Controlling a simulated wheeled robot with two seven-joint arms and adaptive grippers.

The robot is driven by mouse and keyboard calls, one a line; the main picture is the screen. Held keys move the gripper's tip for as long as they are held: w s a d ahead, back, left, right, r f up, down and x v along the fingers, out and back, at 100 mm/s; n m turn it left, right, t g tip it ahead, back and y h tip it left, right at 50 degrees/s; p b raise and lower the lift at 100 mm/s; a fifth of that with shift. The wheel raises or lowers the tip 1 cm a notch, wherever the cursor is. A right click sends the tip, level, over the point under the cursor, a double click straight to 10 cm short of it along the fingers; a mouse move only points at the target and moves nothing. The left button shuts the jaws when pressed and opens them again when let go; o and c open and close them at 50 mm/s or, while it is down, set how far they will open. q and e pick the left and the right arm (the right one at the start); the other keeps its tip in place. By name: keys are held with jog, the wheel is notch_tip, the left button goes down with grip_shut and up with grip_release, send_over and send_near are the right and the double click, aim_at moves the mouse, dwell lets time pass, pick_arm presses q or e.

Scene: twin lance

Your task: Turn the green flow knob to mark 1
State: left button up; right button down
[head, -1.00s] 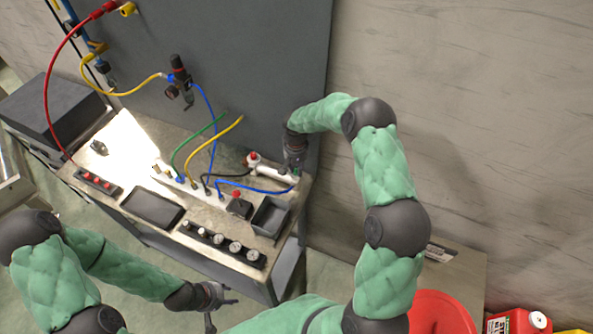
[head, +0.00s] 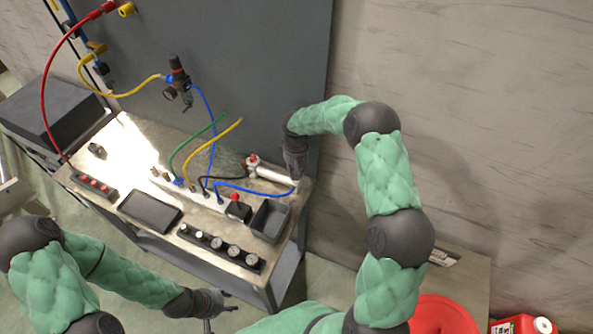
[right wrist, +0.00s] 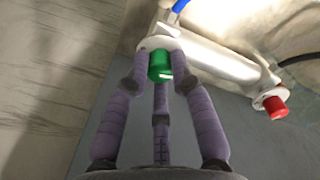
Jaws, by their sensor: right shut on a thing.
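The green flow knob (right wrist: 160,65) sits on the near end of a white cylinder (right wrist: 205,55) in the right wrist view. My right gripper (right wrist: 158,72) has its purple fingers closed around the knob. A small white mark shows on the knob's lower edge; no numbered marks can be read. In the head view my right gripper (head: 294,170) is at the right end of the cylinder (head: 272,173) and hides the knob. My left gripper (head: 220,304) is open and empty, low in front of the bench, away from the cylinder.
The bench (head: 150,225) carries a dark tray (head: 268,222), a red-topped black box (head: 238,208), gauges (head: 233,251) and a flat dark panel (head: 150,210). A red knob (right wrist: 276,107) is at the cylinder's other end. Coloured hoses loop above the bench.

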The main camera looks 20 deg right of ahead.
jog(key=c, duration=1.1)
grip_release()
jog(key=shift+o, duration=0.2)
notch_tip(320, 180, up, 12)
jog(key=shift+a+f, duration=0.1)
